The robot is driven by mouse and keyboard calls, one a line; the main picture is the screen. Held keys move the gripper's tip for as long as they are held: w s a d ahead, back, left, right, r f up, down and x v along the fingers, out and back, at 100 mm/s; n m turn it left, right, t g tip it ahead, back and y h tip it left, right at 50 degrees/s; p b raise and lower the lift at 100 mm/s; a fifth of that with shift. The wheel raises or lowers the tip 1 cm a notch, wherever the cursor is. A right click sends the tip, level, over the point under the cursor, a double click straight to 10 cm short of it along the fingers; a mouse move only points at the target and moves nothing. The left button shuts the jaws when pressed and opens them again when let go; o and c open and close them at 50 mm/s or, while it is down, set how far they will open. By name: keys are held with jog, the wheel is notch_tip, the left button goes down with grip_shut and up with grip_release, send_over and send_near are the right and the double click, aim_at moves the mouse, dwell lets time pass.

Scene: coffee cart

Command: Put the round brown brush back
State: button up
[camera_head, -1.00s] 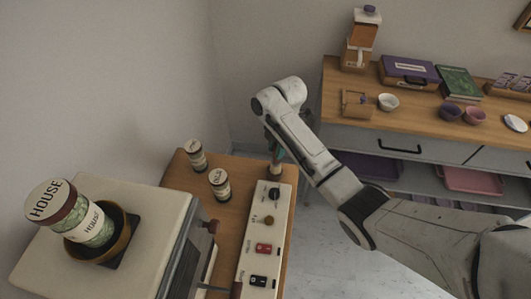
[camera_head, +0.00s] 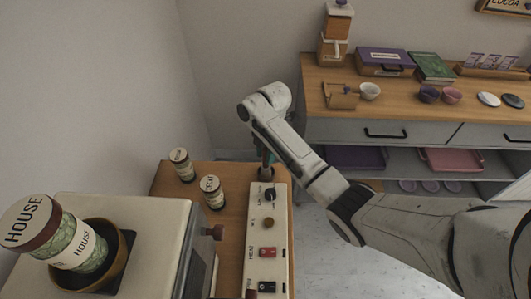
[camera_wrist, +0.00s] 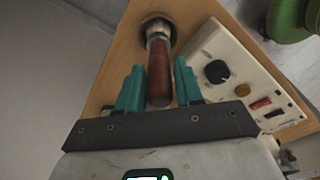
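The brush shows in the wrist view as a rounded brown wooden handle (camera_wrist: 159,75) with a pale metal collar. Its far end meets a dark round base or ring on the wooden counter, and I cannot tell whether it is seated there. My gripper (camera_wrist: 160,82) has one teal finger on each side of the handle. The fingertips are very close to the handle, and contact is not clear. In the head view my gripper (camera_head: 268,157) points down at the far end of the white control panel (camera_head: 262,225), with the brush mostly hidden below it.
Two labelled canisters (camera_head: 182,165) (camera_head: 212,192) stand left of the panel. A large machine (camera_head: 150,225) with a HOUSE canister (camera_head: 75,248) fills the lower left. A sideboard (camera_head: 410,115) with bowls, boxes and a grinder is at the right, with floor between.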

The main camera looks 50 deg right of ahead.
jog(key=shift+o, duration=1.3)
notch_tip(320, 180, up, 12)
jog(key=d+p, duration=0.1)
jog(key=p, duration=0.3)
jog(key=shift+d, duration=0.3)
